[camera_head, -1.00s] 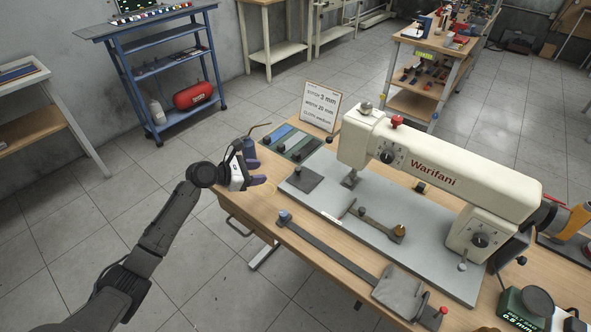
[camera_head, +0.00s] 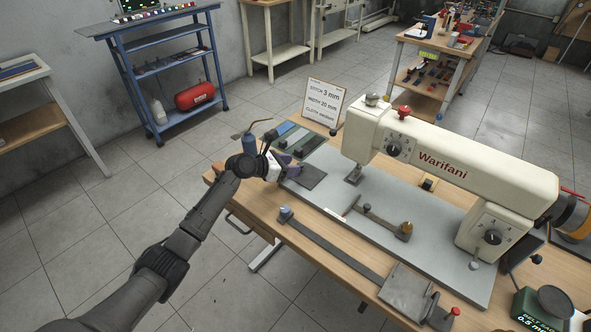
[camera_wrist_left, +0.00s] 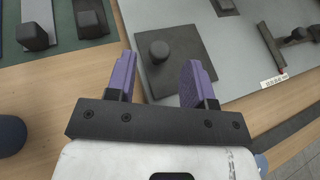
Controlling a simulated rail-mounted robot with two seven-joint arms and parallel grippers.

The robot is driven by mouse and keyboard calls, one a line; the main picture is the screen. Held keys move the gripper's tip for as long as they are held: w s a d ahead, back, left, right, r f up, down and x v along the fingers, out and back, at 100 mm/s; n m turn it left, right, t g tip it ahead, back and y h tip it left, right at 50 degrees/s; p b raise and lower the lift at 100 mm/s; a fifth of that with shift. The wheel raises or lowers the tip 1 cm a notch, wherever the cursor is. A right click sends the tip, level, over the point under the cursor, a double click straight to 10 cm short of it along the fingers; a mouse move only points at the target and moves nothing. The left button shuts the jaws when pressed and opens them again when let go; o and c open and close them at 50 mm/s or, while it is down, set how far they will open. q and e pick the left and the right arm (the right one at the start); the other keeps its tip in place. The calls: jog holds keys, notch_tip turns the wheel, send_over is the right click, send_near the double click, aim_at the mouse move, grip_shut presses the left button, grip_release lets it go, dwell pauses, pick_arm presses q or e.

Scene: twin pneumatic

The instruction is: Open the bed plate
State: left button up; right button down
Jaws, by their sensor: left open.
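The bed plate (camera_head: 312,177) is a dark square plate at the left end of the grey sewing machine bed (camera_head: 440,254). In the left wrist view the bed plate (camera_wrist_left: 185,70) lies flat and carries a dark round knob (camera_wrist_left: 160,51). My left gripper (camera_head: 290,166) is over the left edge of the bed, partly hiding the plate in the head view. In the left wrist view its purple fingers (camera_wrist_left: 160,82) are open and empty, with the knob ahead of and between them. I cannot tell the height gap. My right gripper is not in view.
The cream sewing machine (camera_head: 450,160) stands over the bed to the right. Dark and coloured strips with blocks (camera_head: 290,138) lie behind the gripper, near a sign (camera_head: 324,103). A long metal bar (camera_head: 335,247) lies along the table's front.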

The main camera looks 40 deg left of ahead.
aim_at(308, 172)
pick_arm(q)
jog(key=shift+b+x, duration=0.4)
jog(key=shift+x, duration=0.8)
jog(key=shift+c, duration=0.2)
grip_shut()
